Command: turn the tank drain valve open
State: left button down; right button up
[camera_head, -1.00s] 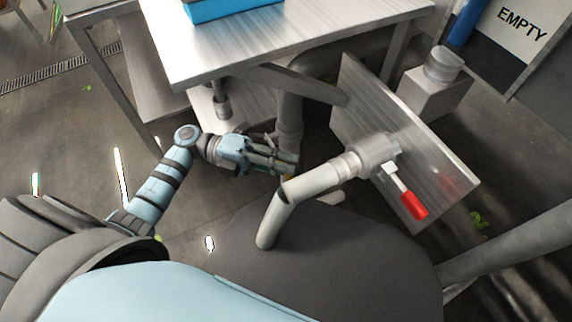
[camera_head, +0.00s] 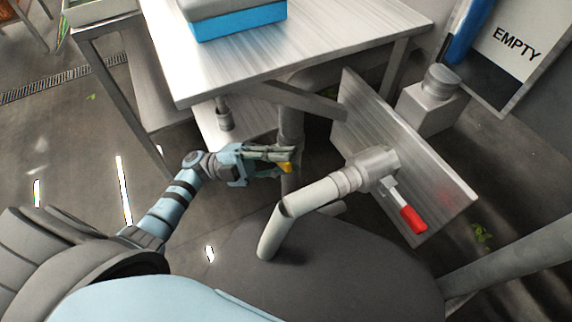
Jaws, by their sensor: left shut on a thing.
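My left gripper (camera_head: 282,162) is under the steel table, beside a vertical grey pipe (camera_head: 290,125). Its fingers are shut on a small yellow handle (camera_head: 286,168), which shows only in part between the fingertips. I cannot tell how the handle joins the pipe, because the fingers hide that spot. A second valve (camera_head: 374,168) with a red lever (camera_head: 412,219) sits on a metal plate to the right, apart from the gripper. The red lever points down and right. My right gripper is not in view.
The steel table (camera_head: 330,45) is above the gripper, with a blue-sided box (camera_head: 240,23) on it. A pale bent pipe (camera_head: 312,196) runs close to the gripper's right. A metal plate (camera_head: 440,175) and an EMPTY sign (camera_head: 515,42) are at right. Floor is clear at left.

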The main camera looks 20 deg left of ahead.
pick_arm(q)
jog(key=shift+a+r+n, duration=0.1)
jog(key=shift+r+n, duration=0.05)
jog(key=shift+n, duration=0.15)
jog(key=c, duration=1.5)
grip_release()
jog(key=shift+a, duration=0.1)
jog(key=v, duration=0.7)
jog(key=shift+a, duration=0.1)
